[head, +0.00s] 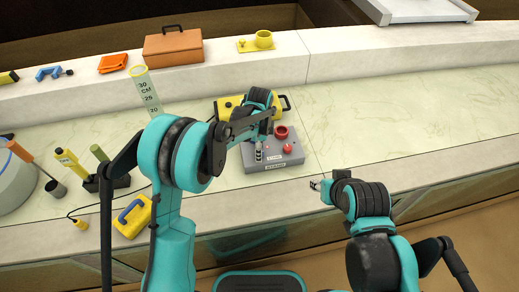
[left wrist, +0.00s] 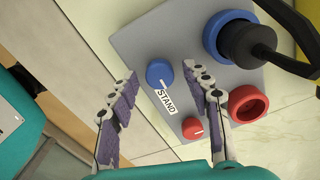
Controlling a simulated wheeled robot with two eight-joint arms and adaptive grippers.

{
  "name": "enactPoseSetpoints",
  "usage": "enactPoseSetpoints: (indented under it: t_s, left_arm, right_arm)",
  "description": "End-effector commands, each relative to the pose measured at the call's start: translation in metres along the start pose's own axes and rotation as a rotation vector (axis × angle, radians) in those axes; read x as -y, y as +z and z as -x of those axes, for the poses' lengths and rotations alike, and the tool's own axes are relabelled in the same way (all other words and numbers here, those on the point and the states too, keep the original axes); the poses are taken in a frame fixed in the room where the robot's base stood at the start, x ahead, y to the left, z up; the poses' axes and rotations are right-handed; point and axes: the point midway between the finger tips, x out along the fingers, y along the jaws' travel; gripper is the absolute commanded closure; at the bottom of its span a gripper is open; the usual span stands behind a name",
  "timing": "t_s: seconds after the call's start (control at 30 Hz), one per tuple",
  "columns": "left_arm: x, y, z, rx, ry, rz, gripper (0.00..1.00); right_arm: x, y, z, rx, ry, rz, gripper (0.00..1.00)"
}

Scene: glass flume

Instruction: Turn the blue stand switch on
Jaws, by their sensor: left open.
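The grey control box (head: 289,157) stands on the pale counter near its front edge. In the left wrist view, its grey face (left wrist: 135,42) carries the blue stand switch (left wrist: 160,72), a round knob with a white mark beside a STAND label (left wrist: 167,101). My left gripper (left wrist: 163,75) is open, with its purple-padded fingers on either side of the blue knob in that view; I cannot tell whether they touch it. In the head view my left gripper (head: 258,151) is over the box and hides the blue knob. My right gripper (head: 318,185) is near the counter's front edge, its jaws unclear.
Near the switch are a red knob (left wrist: 192,128), a red ring (left wrist: 248,104) and a blue socket (left wrist: 212,40) with a black plug. A yellow case (head: 228,106) stands behind the box. The counter to the right is clear.

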Motion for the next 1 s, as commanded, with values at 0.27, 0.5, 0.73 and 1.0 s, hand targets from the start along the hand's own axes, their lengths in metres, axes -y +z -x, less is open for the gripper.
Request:
enactPoseSetpoints:
  t_s: [0.27,0.5,0.73,1.0]
  left_arm:
    - [-0.001,0.0,0.033,0.0,0.0,0.0,0.51]
    - [0.0,0.0,0.086,0.0,0.0,0.0,0.51]
    - [0.0,0.0,0.115,0.0,0.0,0.0,0.51]
    - [0.0,0.0,0.12,0.0,0.0,0.0,0.51]
  right_arm:
    - [0.0,0.0,0.0,0.0,0.0,0.0,0.6]
    - [0.0,0.0,0.0,0.0,0.0,0.0,0.6]
    - [0.0,0.0,0.0,0.0,0.0,0.0,0.6]
    - [0.0,0.0,0.0,0.0,0.0,0.0,0.6]
